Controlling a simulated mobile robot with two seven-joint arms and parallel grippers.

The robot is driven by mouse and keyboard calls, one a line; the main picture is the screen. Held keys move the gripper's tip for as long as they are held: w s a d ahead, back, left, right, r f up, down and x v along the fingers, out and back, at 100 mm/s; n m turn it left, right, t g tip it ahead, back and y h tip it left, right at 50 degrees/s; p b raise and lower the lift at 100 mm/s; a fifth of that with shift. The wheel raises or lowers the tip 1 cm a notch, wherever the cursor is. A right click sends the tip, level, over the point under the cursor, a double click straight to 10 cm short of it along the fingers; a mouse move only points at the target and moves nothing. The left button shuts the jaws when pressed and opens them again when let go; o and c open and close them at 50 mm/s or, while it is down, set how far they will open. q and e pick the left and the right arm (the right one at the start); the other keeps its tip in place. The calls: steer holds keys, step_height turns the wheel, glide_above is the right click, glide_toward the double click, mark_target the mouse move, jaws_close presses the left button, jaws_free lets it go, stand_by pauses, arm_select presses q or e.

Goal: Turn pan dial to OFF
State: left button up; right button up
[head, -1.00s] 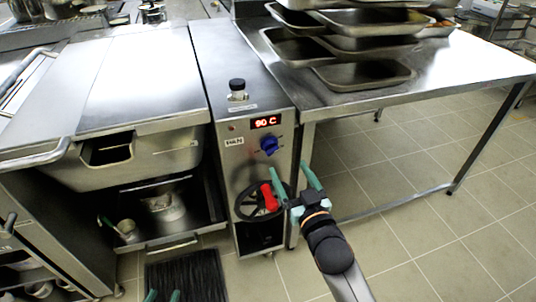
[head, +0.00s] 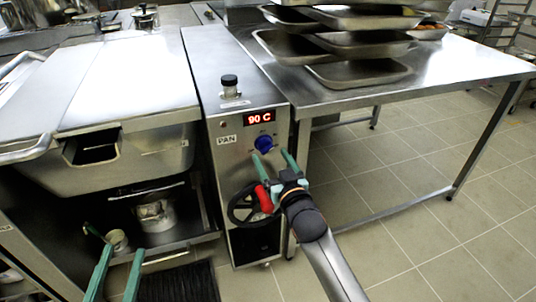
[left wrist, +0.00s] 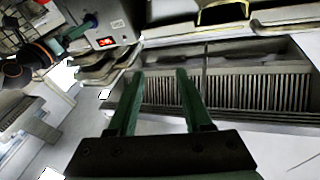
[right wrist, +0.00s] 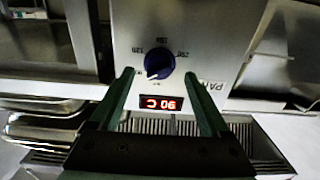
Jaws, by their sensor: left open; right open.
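The blue pan dial (head: 263,143) is on the steel front panel (head: 228,160), below a red display (head: 260,117) reading 90 C and beside a PAN label. In the right wrist view the dial (right wrist: 159,63) shows beyond the fingertips, with its white pointer toward the lower left and numbers around it. My right gripper (head: 272,160) is open and empty, its fingertips just below and beside the dial; contact cannot be told. My left gripper (head: 122,258) is open and empty at the lower left, well away from the dial. In its own view its fingers (left wrist: 160,75) are spread.
A black handwheel (head: 240,205) with a red handle (head: 264,199) sits below the dial, close to my right gripper. A steel table (head: 440,75) with stacked trays (head: 360,75) stands right. The tilting pan (head: 110,165) is left. Open tiled floor lies under the table.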

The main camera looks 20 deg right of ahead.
mark_target(268, 151)
steer(key=w, duration=0.3)
steer(key=shift+w+b, duration=0.2)
steer(key=shift+b, duration=0.1)
arm_select(q)
steer(key=r, duration=0.1)
steer(key=s+r+m+t+h, duration=0.1)
steer(key=r, duration=0.1)
steer(key=r+h, duration=0.1)
steer(key=shift+s+d+r+m+t, duration=0.2)
steer(key=shift+r+m+t, duration=0.1)
steer(key=shift+r, duration=0.1)
steer(key=shift+w, duration=0.1)
arm_select(e)
jaws_close()
